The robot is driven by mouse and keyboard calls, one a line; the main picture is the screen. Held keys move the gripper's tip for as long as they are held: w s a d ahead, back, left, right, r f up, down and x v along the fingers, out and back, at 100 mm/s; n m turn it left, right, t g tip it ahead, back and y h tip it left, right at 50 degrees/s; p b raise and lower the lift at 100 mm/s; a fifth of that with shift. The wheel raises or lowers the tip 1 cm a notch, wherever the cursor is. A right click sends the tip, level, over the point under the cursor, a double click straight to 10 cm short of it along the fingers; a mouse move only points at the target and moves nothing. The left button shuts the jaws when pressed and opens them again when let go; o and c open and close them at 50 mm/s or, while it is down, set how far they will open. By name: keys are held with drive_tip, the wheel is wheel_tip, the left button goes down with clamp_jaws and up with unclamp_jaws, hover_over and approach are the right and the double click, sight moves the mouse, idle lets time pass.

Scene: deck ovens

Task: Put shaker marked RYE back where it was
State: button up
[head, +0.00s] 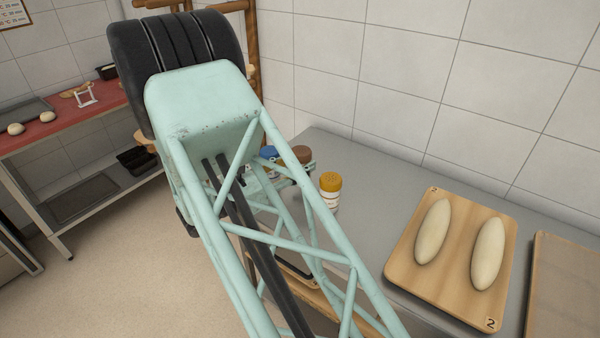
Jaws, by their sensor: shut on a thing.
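Three shakers stand close together by the wall on the grey counter, partly behind my arm: one with a blue top (268,152), one with a brown top (302,152) and one with a yellow top (331,182). No label can be read, so I cannot tell by its mark which is RYE. My gripper (298,170), mostly hidden by my arm's lattice, is at the brown-topped shaker and appears shut on it. Its fingertips and the shaker's base are hidden, so I cannot tell whether the shaker touches the counter. The yellow-topped shaker stands upright, just right of my gripper.
A wooden board (407,270) with two long dough pieces (460,240) lies on the grey counter (385,180). Another board (565,290) is at the right edge. Some counter behind the first board is clear. A red-topped bench (60,130) stands far left, and a tiled wall backs the counter.

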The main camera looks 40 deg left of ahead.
drive_tip(key=shift+f+b, duration=0.4)
drive_tip(key=shift+f, duration=1.4)
drive_tip(key=shift+f, duration=0.2)
drive_tip(key=o, duration=0.9)
drive_tip(key=shift+r, duration=0.2)
drive_tip(key=shift+p+v, duration=0.95)
drive_tip(key=shift+v, duration=5.1)
